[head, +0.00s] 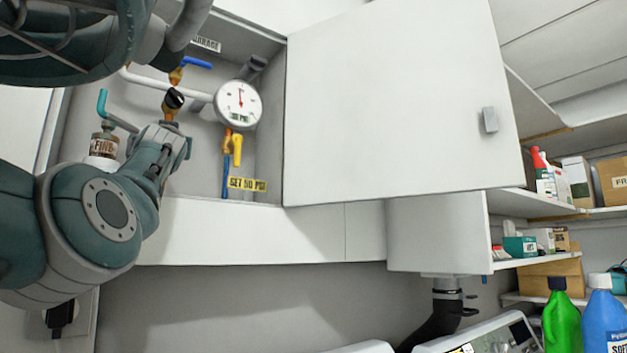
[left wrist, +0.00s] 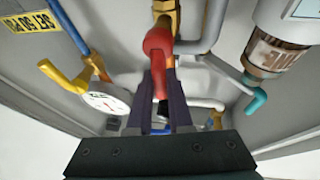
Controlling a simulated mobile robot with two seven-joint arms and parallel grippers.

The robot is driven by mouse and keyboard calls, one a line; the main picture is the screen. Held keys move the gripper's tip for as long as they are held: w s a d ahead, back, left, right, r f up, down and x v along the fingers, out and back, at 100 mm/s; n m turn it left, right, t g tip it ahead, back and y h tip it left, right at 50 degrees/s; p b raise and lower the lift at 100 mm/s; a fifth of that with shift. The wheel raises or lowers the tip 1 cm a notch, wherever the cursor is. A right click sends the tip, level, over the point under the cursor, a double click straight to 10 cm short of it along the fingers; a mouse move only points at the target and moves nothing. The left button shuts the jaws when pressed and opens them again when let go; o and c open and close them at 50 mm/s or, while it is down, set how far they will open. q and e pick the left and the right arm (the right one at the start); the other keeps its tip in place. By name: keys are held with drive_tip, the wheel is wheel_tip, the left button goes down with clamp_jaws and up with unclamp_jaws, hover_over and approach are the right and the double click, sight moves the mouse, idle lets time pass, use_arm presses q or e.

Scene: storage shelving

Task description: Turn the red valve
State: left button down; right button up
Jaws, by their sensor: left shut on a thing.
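The red valve handle (left wrist: 158,50) sits on a brass fitting in the left wrist view, and its lever reaches down between the fingers. My left gripper (left wrist: 160,88) is shut on this lever. In the head view my left gripper (head: 166,136) is inside the open wall cabinet, in front of the pipes. It hides the red valve there. My right gripper is not in view.
A white gauge (head: 239,104) hangs right of my gripper, with a yellow valve (head: 236,148) below it. A teal-handled pipe (head: 103,105) is at the left. The cabinet door (head: 395,105) stands open at the right, beside shelves with bottles and boxes.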

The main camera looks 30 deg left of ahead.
use_arm(q)
drive_tip(key=shift+s+a+f+n, duration=0.1)
drive_tip(key=shift+a+f+n, duration=0.1)
drive_tip(key=shift+n, duration=0.2)
drive_tip(key=c, duration=0.8)
unclamp_jaws()
drive_tip(key=shift+d+r, duration=0.1)
drive_tip(key=shift+r, duration=0.05)
drive_tip(key=shift+c, duration=0.2)
drive_tip(key=shift+s+d+f+b, duration=0.2)
drive_tip(key=shift+d+b, duration=0.05)
drive_tip(key=shift+b, duration=0.25)
drive_tip(key=b+v, duration=0.5)
drive_tip(key=v, duration=0.4)
drive_tip(key=shift+d, duration=0.15)
drive_tip(key=shift+w, duration=0.1)
